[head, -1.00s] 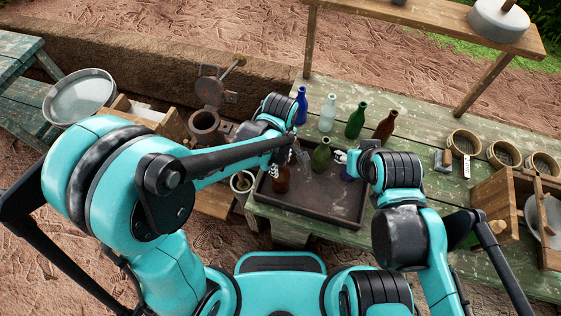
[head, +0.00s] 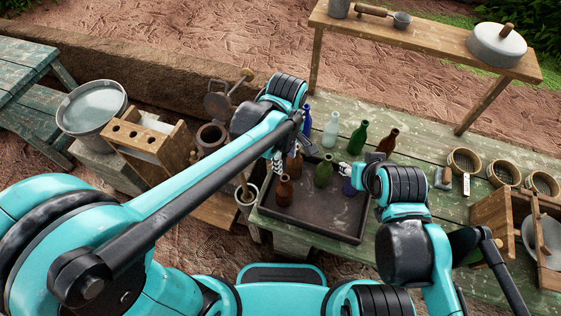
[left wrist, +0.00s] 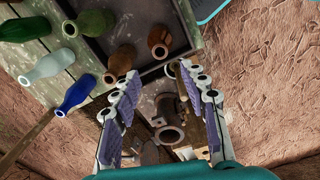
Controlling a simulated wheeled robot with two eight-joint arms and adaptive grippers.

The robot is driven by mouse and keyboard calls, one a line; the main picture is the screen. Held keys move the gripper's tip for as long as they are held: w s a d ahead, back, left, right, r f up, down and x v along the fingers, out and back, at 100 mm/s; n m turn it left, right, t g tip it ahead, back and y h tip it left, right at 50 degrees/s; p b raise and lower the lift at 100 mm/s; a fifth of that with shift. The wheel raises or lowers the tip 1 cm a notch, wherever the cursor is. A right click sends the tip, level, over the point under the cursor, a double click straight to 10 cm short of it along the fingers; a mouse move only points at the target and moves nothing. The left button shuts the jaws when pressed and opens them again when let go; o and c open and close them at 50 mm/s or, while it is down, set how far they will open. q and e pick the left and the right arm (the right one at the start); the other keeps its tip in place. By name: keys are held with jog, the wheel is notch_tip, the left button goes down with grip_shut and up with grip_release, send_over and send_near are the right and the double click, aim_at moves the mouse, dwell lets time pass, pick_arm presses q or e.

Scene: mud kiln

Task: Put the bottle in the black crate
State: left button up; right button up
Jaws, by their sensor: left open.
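The black crate (head: 310,223) is a shallow dark tray on the green table. Inside it stand a brown bottle (head: 284,191), a second brown bottle (head: 294,165), a green bottle (head: 323,172) and a dark blue bottle (head: 349,187). My left gripper (head: 276,163) is at the crate's left edge beside the brown bottles. In the left wrist view its fingers (left wrist: 157,73) are open with nothing between them; both brown bottles (left wrist: 121,62) (left wrist: 160,40) lie beyond the tips. My right gripper (head: 344,168) is by the green and blue bottles, its fingers mostly hidden.
Behind the crate stand a blue bottle (head: 307,121), a clear bottle (head: 331,130), a green bottle (head: 357,139) and a brown bottle (head: 388,143). Round sieves (head: 465,161) and a wooden rack (head: 490,212) are at the right.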

pick_arm(q)
jog(key=s+a+r+m+t, duration=0.2)
jog(key=a+m, duration=0.3)
jog(key=a, duration=0.4)
jog(key=s+a+r+m+t, duration=0.2)
jog(key=a+m+t, duration=0.3)
jog(key=a, duration=0.4)
jog(key=shift+s+r+m, duration=0.35)
jog(key=shift+s+m, duration=0.2)
jog(key=shift+m, duration=0.15)
jog(key=shift+f, duration=0.1)
